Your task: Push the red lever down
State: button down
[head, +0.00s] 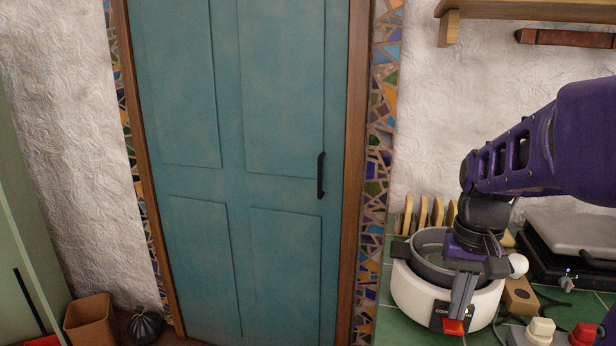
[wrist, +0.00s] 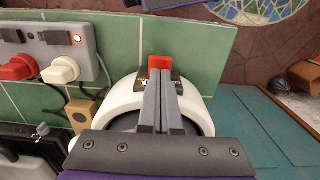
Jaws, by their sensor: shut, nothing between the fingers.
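The red lever (head: 453,326) is a small red tab low on the front of a white round cooker (head: 408,293) with a grey pot in it. In the wrist view the red lever (wrist: 160,61) shows just beyond my fingertips, on a dark label panel of the cooker (wrist: 122,98). My gripper (head: 459,312) is shut and empty, with its grey fingers pointing down in front of the cooker. The fingertips are right at the lever and hide part of it. I cannot tell whether they touch it.
The cooker stands on a green tiled counter (head: 392,329) near its left end. A power strip (wrist: 45,45) with red and white plugs, a small wooden box (head: 520,296) and a black appliance (head: 560,252) stand to its right in the head view. A wooden rack (head: 437,212) is behind.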

aim_at(453, 324)
jog(key=shift+f, duration=0.15)
jog(key=shift+f, duration=1.5)
notch_tip(453, 324, up, 7)
jog(key=p, duration=0.6)
